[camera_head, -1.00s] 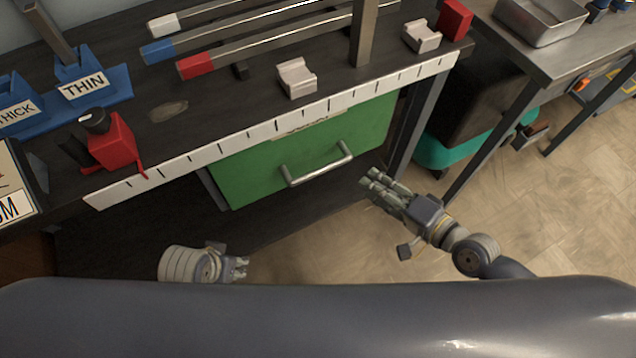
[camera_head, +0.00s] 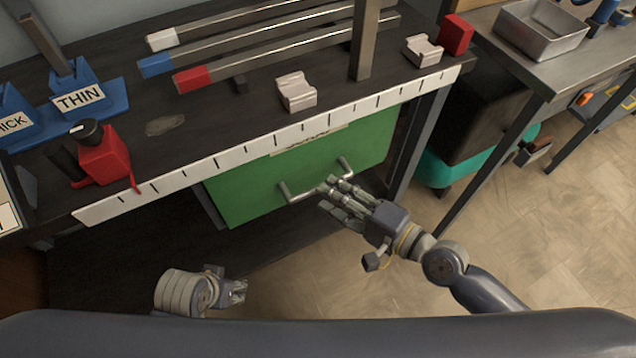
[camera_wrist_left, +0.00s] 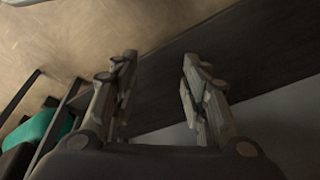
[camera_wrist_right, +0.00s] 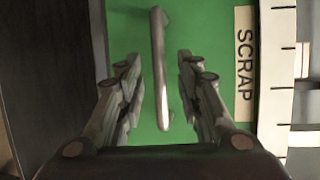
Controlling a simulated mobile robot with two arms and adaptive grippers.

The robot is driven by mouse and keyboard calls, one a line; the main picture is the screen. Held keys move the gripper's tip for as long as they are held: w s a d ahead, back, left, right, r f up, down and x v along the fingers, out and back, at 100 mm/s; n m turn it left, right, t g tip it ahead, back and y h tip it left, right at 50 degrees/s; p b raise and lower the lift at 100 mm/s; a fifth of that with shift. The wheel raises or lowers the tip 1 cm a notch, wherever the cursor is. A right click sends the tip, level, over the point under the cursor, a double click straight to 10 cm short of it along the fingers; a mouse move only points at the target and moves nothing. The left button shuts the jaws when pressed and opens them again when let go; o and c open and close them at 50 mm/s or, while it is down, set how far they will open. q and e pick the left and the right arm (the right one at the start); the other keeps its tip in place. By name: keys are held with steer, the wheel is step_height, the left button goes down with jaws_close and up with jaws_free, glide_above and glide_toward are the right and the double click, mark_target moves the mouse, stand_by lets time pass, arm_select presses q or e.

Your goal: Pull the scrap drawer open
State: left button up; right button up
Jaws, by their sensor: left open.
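The green scrap drawer (camera_head: 300,170) sits under the workbench top, its front flush below the white ruler strip. Its grey bar handle (camera_head: 305,194) runs across the front. In the right wrist view the handle (camera_wrist_right: 159,65) lies between the spread fingers, and the SCRAP label (camera_wrist_right: 244,65) shows on the green front. My right gripper (camera_head: 335,197) is open at the right half of the handle; contact cannot be told. My left gripper (camera_head: 238,292) is open and empty, low and away from the drawer; its spread fingers show in the left wrist view (camera_wrist_left: 158,70).
The bench top holds a red bottle-like object (camera_head: 103,158), blue holders (camera_head: 77,92), bars with coloured ends (camera_head: 265,55) and pale blocks (camera_head: 296,92). A dark lower shelf (camera_head: 130,250) lies beneath. A bench leg (camera_head: 422,135) stands right of the drawer. Floor (camera_head: 520,240) is clear at right.

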steer(key=shift+x, duration=2.25)
steer(key=shift+c, duration=0.3)
jaws_close()
